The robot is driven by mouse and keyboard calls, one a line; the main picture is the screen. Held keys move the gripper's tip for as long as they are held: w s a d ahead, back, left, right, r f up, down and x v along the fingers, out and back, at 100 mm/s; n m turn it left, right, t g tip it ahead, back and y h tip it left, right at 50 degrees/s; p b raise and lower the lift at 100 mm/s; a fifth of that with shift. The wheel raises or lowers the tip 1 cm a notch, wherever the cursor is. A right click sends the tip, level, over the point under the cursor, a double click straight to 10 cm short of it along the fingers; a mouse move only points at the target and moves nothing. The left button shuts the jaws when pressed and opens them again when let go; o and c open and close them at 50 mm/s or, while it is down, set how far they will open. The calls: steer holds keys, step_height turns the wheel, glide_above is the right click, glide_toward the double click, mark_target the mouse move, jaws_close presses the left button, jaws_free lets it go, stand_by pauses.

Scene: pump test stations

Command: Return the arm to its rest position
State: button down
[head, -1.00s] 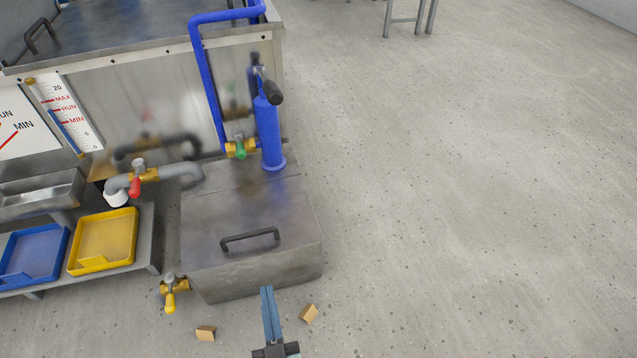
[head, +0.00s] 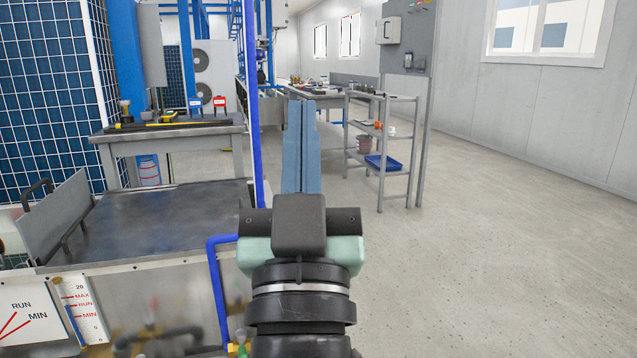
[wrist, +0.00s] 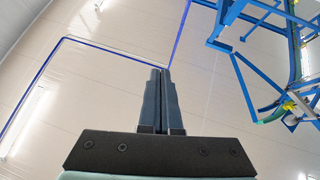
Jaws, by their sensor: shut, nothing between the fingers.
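My gripper (head: 301,112) stands upright in the middle of the head view, its two long blue-grey fingers together with nothing between them. My wrist and part of my arm show below it. In the wrist view my gripper (wrist: 159,75) is shut and empty, with the fingers pointing up toward a pale ceiling or wall. Nothing touches the fingertips. My arm hides part of the floor and the right end of the metal-topped station.
A metal-topped station (head: 150,225) with a blue pipe (head: 218,290) is close at the left. A workbench (head: 170,137) stands behind it. A grey shelf rack (head: 381,150) is ahead to the right. The floor (head: 500,240) at right is clear. Blue framing (wrist: 240,60) shows in the wrist view.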

steer(key=s+d+r+t+h+p, duration=0.1)
steer(key=s+r+p, duration=0.1)
steer(key=s+r, duration=0.4)
steer(key=s+d+r+p, duration=0.1)
steer(key=s+r+p, duration=0.2)
steer(key=r, duration=0.5)
step_height(320, 180, up, 36)
steer(key=p, duration=3.5)
steer(key=shift+w+a+f, duration=0.2)
steer(key=shift+a+f, duration=0.05)
steer(key=shift+a, duration=0.1)
